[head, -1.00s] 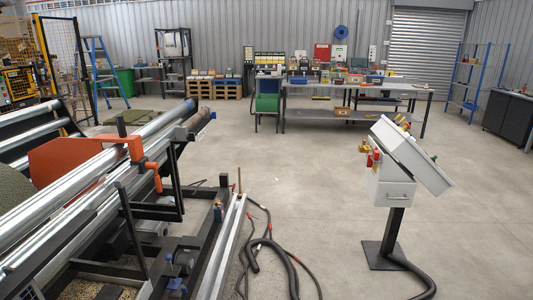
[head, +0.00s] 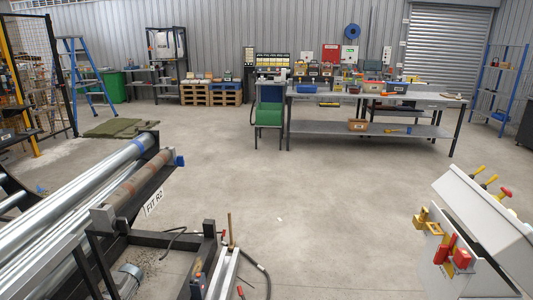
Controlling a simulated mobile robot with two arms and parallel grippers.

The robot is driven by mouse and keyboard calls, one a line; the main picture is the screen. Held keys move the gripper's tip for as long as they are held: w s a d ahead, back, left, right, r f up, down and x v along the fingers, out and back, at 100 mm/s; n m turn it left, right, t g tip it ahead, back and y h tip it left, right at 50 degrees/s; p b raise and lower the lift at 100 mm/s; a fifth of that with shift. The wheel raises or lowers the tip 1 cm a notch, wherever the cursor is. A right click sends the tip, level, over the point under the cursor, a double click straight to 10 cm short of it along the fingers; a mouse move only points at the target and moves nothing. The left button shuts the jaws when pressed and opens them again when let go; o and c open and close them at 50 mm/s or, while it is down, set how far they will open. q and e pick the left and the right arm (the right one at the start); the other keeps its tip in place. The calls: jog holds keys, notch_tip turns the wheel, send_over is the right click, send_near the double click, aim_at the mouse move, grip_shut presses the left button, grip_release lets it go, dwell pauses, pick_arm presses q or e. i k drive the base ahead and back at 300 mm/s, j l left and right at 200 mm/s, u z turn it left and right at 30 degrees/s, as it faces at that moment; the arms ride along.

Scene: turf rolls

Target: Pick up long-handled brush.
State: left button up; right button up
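I cannot make out a long-handled brush for certain in the head view. A thin upright brown stick (head: 229,229) stands at the end of the roller machine's frame, low in the middle; its lower end is hidden and I cannot tell what it belongs to. Small tools and boxes lie on the long workbench (head: 430,100) at the back, too small to tell apart. Neither of my grippers is in view.
The roller machine (head: 85,190) fills the lower left. A tilted control box (head: 465,235) with red and yellow parts stands at the lower right. A black hose (head: 262,275) lies on the floor near the frame. The concrete floor (head: 330,190) between them and the bench is clear.

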aim_at(232, 243)
jog(key=i, duration=2.4)
